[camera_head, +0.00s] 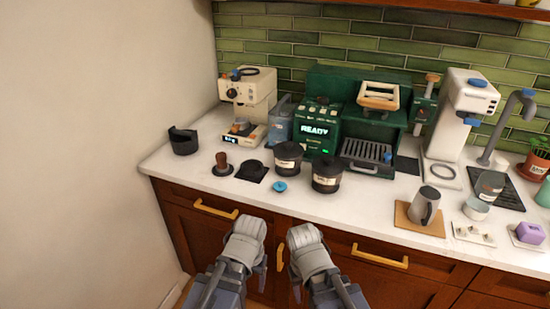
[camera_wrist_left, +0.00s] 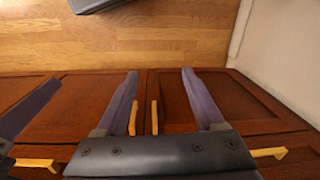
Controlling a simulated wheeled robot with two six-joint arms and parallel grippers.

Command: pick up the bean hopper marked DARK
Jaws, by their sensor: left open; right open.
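Two dark round hoppers with lids and pale labels stand on the white counter: one hopper (camera_head: 289,158) further back and left, another hopper (camera_head: 326,176) nearer and right. The label writing is too small for me to tell which says DARK. My left arm and right arm end low in front of the cabinets, below the counter edge and apart from both hoppers. My left gripper (camera_wrist_left: 158,78) is open and empty in the left wrist view, its two fingers spread before the cabinet doors. A finger of my right gripper (camera_wrist_left: 28,108) shows at that view's left edge.
A small blue-topped piece (camera_head: 279,187) lies in front of the hoppers. A tamper (camera_head: 222,164) and a black mat (camera_head: 251,171) are to their left. The green coffee machine (camera_head: 318,128) stands behind. A grey pitcher (camera_head: 424,206) on a board is right. Counter front is mostly clear.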

